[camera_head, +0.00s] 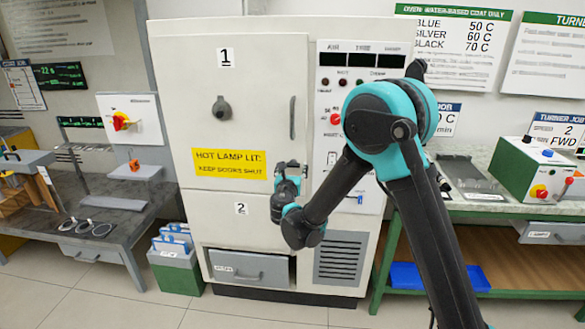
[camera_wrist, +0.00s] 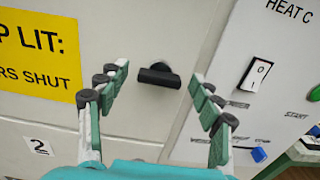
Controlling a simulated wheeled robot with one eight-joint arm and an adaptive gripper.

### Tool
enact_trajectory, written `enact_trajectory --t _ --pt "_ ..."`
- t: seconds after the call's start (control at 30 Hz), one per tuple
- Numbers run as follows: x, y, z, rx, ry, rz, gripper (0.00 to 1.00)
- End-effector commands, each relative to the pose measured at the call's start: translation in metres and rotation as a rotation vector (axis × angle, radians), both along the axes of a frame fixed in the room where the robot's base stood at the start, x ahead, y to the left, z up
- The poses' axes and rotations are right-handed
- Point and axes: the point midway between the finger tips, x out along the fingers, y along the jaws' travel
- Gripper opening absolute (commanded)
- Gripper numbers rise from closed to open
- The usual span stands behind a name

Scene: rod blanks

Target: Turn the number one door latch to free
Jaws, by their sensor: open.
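The number one door (camera_head: 255,75) is the upper cream door of the cabinet, and it looks shut. In the wrist view a black latch (camera_wrist: 158,76) with a short crossbar sits right of the yellow sign. Its crossbar lies nearly level in that picture. My gripper (camera_head: 290,168) is in front of the door's lower right corner and hides the latch in the head view. In the wrist view my gripper (camera_wrist: 160,73) is open, with one finger on each side of the latch.
The door also bears a grey upright handle (camera_head: 292,118), a dark round fitting (camera_head: 221,109) and a yellow hot-lamp sign (camera_head: 228,163). A control panel (camera_head: 335,75) with a white rocker switch (camera_wrist: 256,75) is close on the right. Benches (camera_head: 75,200) stand on both sides.

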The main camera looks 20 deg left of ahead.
Motion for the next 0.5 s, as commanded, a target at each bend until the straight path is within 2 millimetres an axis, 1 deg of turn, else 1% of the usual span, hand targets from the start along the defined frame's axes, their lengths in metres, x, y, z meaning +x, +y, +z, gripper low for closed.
enact_trajectory --t 0.1,0.33,0.37,0.5 --pt "0.0043 0.001 0.0001 0.0 0.0 0.0 0.66" --pt "0.0048 0.001 0.0001 0.0 0.0 0.0 0.66" --pt "0.0048 0.001 0.0001 0.0 0.0 0.0 0.64" --pt "0.0047 0.001 0.0001 0.0 0.0 0.0 0.47"
